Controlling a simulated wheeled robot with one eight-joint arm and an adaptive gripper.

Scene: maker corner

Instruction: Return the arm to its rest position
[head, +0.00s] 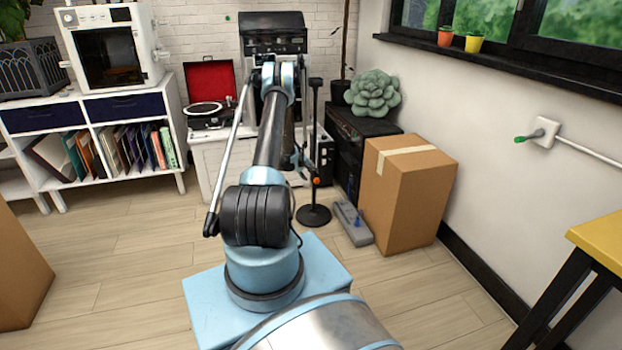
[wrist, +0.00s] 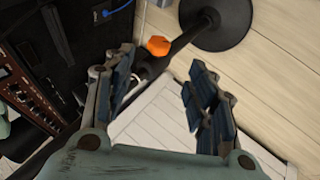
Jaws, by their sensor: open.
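My arm (head: 268,140) is blue and black and stretches forward from my base, over the floor toward the white cabinet. In the wrist view my gripper (wrist: 163,80) is open, with its two dark jointed fingers apart and nothing held between them. In the head view the gripper is mostly hidden behind the arm links and cannot be made out clearly. A black stand (head: 314,215) with a round base and an orange knob is just right of the arm. In the wrist view the stand's orange knob (wrist: 158,46) shows close to the left finger; whether they touch is unclear.
A white cabinet (head: 206,150) with a red-lidded record player (head: 208,108) stands behind the arm. A cardboard box (head: 402,195) and a grey floor device (head: 352,224) are at right. A yellow table (head: 600,240) is at far right.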

